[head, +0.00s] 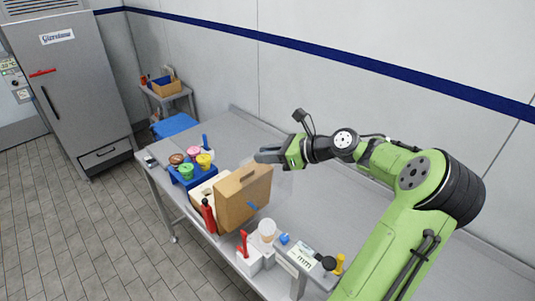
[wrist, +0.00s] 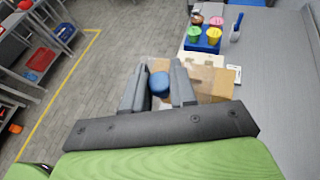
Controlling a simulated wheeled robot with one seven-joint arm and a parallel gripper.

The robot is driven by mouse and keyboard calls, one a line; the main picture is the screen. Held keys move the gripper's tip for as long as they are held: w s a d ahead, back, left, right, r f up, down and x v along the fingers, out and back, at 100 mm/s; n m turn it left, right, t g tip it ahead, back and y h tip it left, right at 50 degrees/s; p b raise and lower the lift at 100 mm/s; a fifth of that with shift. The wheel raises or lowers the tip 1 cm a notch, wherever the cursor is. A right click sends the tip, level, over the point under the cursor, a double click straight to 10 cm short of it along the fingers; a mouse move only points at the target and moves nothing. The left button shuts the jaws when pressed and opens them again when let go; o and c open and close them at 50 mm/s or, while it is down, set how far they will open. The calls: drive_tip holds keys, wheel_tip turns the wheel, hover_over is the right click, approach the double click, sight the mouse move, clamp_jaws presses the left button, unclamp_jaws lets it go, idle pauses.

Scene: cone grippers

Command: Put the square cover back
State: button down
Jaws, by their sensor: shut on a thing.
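My gripper (head: 268,155) is stretched out to the left over the steel table, above and behind a brown cardboard box. In the wrist view its fingers (wrist: 159,85) are shut on a blue knob (wrist: 160,84). The knob seems to belong to a clear square cover, faintly seen below the gripper in the head view (head: 283,184). Its edges are hard to make out, and I cannot tell whether it touches anything. The cardboard box (head: 240,200) stands on the table and also shows behind the fingers in the wrist view (wrist: 212,84).
A blue tray (head: 187,177) with colourful cups stands at the table's left end. A pale box (head: 203,190) and a red bottle (head: 208,216) are beside the cardboard box. A white tub (head: 267,230) and small items line the front edge. The table's back is mostly clear.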

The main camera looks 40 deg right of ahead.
drive_tip(key=shift+w+d+f, duration=0.3)
drive_tip(key=shift+w+f, duration=0.1)
drive_tip(key=shift+f, duration=0.35)
drive_tip(key=f+b, duration=0.3)
drive_tip(key=f, duration=0.3)
drive_tip(key=f+b, duration=0.4)
drive_tip(key=f, duration=0.3)
drive_tip(key=s+f+b, duration=0.1)
drive_tip(key=f+b, duration=0.2)
drive_tip(key=f, duration=0.3)
drive_tip(key=shift+a+f, duration=0.25)
drive_tip(key=shift+a, duration=0.05)
drive_tip(key=shift+r, duration=0.1)
drive_tip(key=shift+f, duration=0.5)
drive_tip(key=c, duration=0.8)
unclamp_jaws()
